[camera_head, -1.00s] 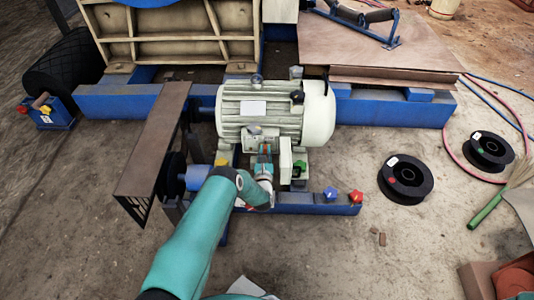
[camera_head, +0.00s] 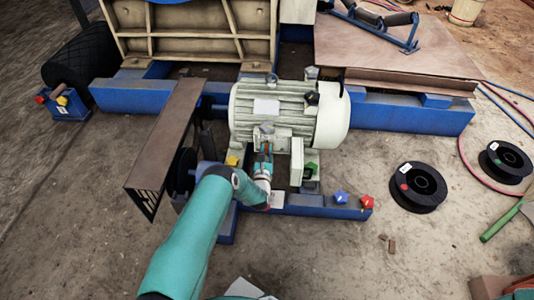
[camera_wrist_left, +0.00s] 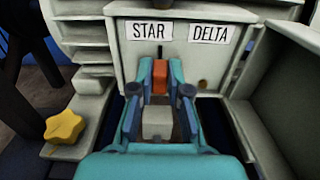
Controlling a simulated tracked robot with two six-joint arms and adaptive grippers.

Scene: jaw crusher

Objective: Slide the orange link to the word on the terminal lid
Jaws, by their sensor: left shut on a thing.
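The cream motor (camera_head: 285,115) stands on a blue frame. The wrist view shows its pale terminal box face (camera_wrist_left: 130,60) with two white labels, STAR (camera_wrist_left: 152,30) on the left and DELTA (camera_wrist_left: 211,33) on the right. The orange link (camera_wrist_left: 159,77) lies below the labels, under the right end of STAR, with a thin dark slot above it. My left gripper (camera_wrist_left: 160,80) is shut on the link, one finger on each side.
A yellow knob (camera_wrist_left: 65,127) is left of the gripper. Blue (camera_head: 341,197) and red (camera_head: 367,201) knobs sit on the front rail. A brown guard (camera_head: 165,135) stands left of my arm. Black spools (camera_head: 417,187) lie on the floor at right.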

